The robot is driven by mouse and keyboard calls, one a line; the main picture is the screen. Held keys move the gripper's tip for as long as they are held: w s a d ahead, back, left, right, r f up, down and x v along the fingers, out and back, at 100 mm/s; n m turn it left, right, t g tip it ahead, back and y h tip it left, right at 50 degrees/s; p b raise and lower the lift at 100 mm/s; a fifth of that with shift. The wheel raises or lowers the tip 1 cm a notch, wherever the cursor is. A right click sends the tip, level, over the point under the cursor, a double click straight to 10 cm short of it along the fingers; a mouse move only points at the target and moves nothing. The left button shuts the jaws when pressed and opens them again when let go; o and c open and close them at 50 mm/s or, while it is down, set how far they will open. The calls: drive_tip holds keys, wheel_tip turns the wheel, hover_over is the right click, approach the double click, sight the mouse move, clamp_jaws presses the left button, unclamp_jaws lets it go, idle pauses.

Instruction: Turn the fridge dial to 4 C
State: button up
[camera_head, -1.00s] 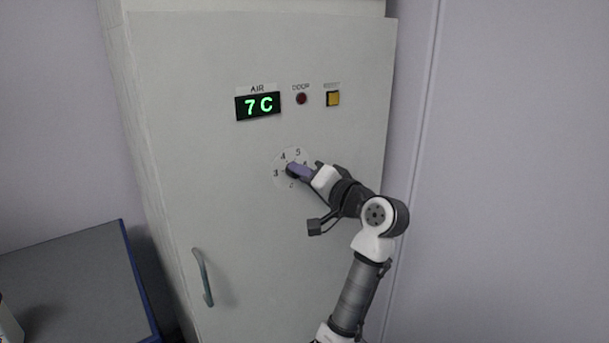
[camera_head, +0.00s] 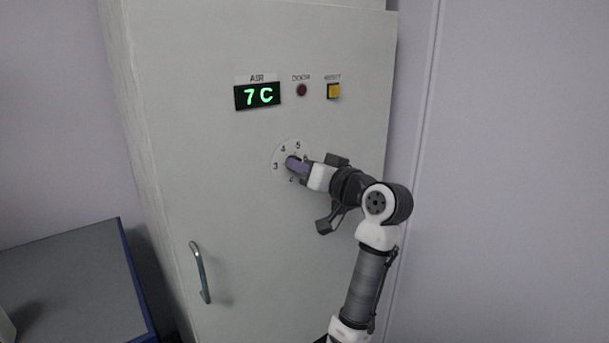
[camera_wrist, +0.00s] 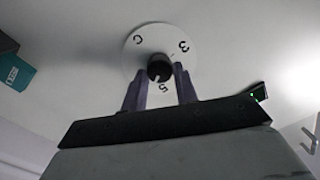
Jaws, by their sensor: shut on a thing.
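The fridge dial is a round white disc (camera_head: 281,150) with numbers around a dark knob, on the grey fridge front. In the wrist view the disc (camera_wrist: 139,42) shows 3, 5 and C around the black knob (camera_wrist: 160,68). My gripper (camera_head: 295,164) reaches the dial from the right, and its purple fingers are shut on the knob. In the wrist view the fingers (camera_wrist: 160,84) lie on either side of the knob. They hide part of the dial, and I cannot tell which number the knob points to. The display (camera_head: 257,95) above reads 7 C.
A red lamp (camera_head: 301,90) and a yellow button (camera_head: 334,91) sit right of the display. A vertical door handle (camera_head: 201,272) stands out at the lower left. A dark blue-edged table (camera_head: 75,275) is left of the fridge. A teal object (camera_wrist: 15,72) shows in the wrist view.

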drive_tip(key=shift+s+a+n+t+h+b, duration=0.1)
drive_tip(key=shift+n+t+h+b, duration=0.15)
drive_tip(key=shift+n+b, duration=3.1)
drive_tip(key=shift+s+a+n+t+h+b, duration=0.25)
drive_tip(key=shift+n+b, duration=1.2)
drive_tip(key=shift+n, duration=3.8)
drive_tip(key=shift+w+d, duration=0.15)
drive_tip(key=shift+w, duration=0.05)
drive_tip(key=o, duration=1)
drive_tip(key=v, duration=0.4)
drive_tip(key=b+v, duration=0.1)
drive_tip(key=v, duration=0.9)
drive_tip(key=shift+r+b, duration=0.25)
drive_tip(key=shift+b, duration=0.1)
